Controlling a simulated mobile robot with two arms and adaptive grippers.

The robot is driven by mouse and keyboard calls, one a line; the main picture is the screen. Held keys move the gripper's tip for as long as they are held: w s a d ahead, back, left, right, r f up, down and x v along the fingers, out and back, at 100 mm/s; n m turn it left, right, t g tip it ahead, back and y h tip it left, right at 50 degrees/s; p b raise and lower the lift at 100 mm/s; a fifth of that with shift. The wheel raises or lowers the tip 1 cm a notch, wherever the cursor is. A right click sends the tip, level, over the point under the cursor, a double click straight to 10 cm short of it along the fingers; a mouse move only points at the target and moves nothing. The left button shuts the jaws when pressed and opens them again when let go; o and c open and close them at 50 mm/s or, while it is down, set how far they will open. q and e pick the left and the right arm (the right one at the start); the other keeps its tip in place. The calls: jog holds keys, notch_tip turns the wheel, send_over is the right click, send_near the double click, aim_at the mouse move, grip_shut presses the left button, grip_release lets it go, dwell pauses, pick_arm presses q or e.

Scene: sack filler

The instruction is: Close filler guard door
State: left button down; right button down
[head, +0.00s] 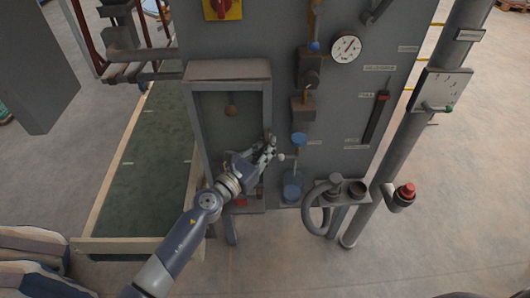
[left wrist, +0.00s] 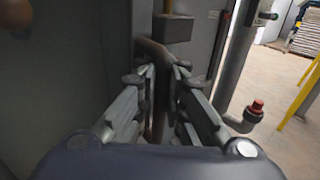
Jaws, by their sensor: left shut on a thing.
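The filler's guard housing (head: 228,71) is a grey box frame with a brownish top on the front of the grey machine panel. My left arm reaches up to its right side. My left gripper (head: 270,149) is at that right edge. In the left wrist view its two fingers (left wrist: 161,95) are closed around an upright brown handle bar (left wrist: 157,120), with a dark panel (left wrist: 60,80) close on the left. The bar's lower end is hidden by the gripper. I cannot tell how far the door stands from its frame. My right gripper is out of view.
Right of the housing are a gauge (head: 346,48), a blue-capped fitting (head: 299,139) and a curved hose (head: 313,217). A post carries a red button (head: 405,191). A green conveyor bed (head: 150,165) lies left; sacks (head: 30,245) lie at lower left. Floor at right is clear.

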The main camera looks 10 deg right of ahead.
pick_arm(q)
jog(key=shift+w+d+r+n+t+y, duration=0.15)
jog(key=shift+w+r+n+t+y, duration=0.25)
jog(key=shift+w+t, duration=0.3)
jog(key=c, duration=1.7)
grip_release()
jog(key=shift+r, duration=0.15)
jog(key=shift+o, duration=0.2)
jog(key=shift+s+a+f, duration=0.2)
jog(key=shift+s+a, duration=0.1)
jog(key=shift+a, duration=0.15)
jog(key=v, duration=1.1)
jog(key=shift+s, duration=0.2)
